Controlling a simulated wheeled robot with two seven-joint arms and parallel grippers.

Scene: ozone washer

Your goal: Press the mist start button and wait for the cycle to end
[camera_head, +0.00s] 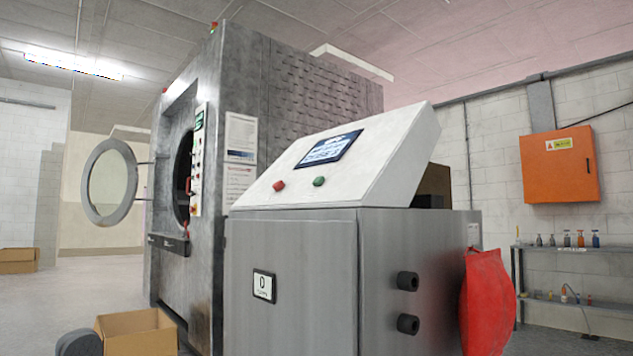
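A control console (334,150) with a sloped white top stands in front of me on a brushed-metal cabinet (290,267). Its panel carries a lit screen (331,149), a red button (279,186) and a green button (319,181). No label on either button is readable, so I cannot tell which is the mist start button. The screen text is too small to read. Behind it stands the large grey washer (240,85), its round glass door (110,182) swung open to the left. More small controls (196,160) line the washer's front. Neither gripper is in view.
A red bag (487,300) hangs at the cabinet's right side, near two black knobs (407,302). An open cardboard box (140,335) sits on the floor at lower left. An orange wall box (560,165) and a shelf with small bottles (567,243) are at right.

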